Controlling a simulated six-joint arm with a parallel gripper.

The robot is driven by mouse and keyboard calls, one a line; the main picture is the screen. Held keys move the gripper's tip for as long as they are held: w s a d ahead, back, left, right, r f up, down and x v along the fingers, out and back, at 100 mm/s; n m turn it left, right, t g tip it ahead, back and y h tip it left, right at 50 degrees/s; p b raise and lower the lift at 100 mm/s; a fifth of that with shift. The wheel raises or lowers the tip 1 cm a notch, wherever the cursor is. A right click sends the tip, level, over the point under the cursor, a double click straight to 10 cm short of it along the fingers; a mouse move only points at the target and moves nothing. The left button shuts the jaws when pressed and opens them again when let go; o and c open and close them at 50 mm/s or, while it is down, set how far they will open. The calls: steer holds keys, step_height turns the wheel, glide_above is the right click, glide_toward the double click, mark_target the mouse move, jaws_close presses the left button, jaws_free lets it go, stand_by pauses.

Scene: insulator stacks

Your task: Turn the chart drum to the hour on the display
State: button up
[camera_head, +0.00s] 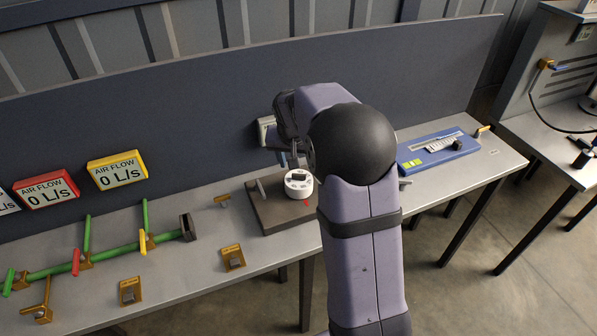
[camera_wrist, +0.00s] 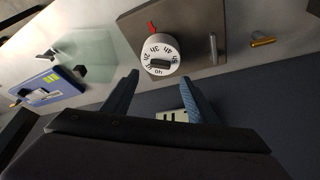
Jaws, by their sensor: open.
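The white chart drum (camera_head: 298,188) stands on a brown-grey base plate (camera_head: 266,218). In the wrist view the drum (camera_wrist: 148,44) has black markings around its top and a dark raised grip (camera_wrist: 160,64). A red pointer (camera_wrist: 152,27) sits beside its rim; the markings are too small to read surely. My gripper (camera_wrist: 160,79) is open, its two fingers apart on either side near the drum's grip, with nothing between them. In the head view my gripper (camera_head: 291,160) is over the drum, partly hidden by my arm. A pale display (camera_wrist: 172,116) is partly covered; its reading is unclear.
A metal post (camera_wrist: 213,48) stands on the plate beside the drum. A blue device (camera_head: 437,148) lies on the bench to the right. A dark panel (camera_head: 200,120) rises behind.

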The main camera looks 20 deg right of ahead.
mark_target(299, 174)
steer(key=shift+f, duration=0.15)
steer(key=shift+p+x, duration=1.3)
steer(key=shift+x, duration=2.2)
steer(key=c, duration=1.1)
